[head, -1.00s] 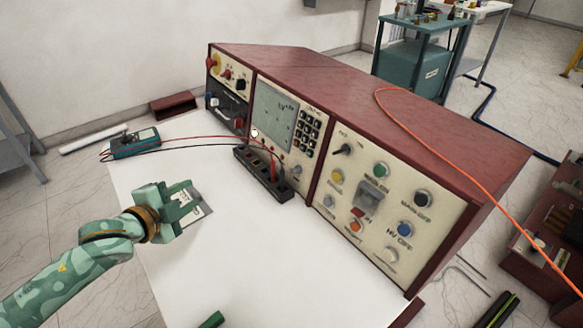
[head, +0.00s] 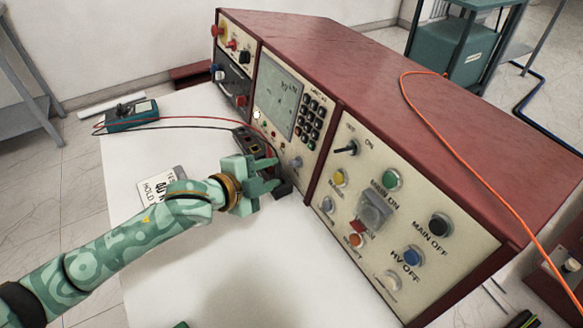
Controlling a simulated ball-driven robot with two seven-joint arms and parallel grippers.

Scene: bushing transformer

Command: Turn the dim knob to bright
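A small grey knob (head: 297,162) sits on the front of the console's middle panel, low and right of the screen, below the keypad. Its label is too small to read, so I cannot tell for sure that it is the dim knob, nor where it points. My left gripper (head: 278,174) is open and empty, its two fingers pointing right toward the panel. It shows just left of and below this knob, over the black socket strip, and appears apart from the knob.
The red console (head: 420,105) carries a screen (head: 279,97), a keypad (head: 312,121) and several buttons. The black socket strip (head: 284,188) lies before it. A multimeter (head: 131,116) with leads and a printed card (head: 155,187) lie on the white tabletop (head: 240,285).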

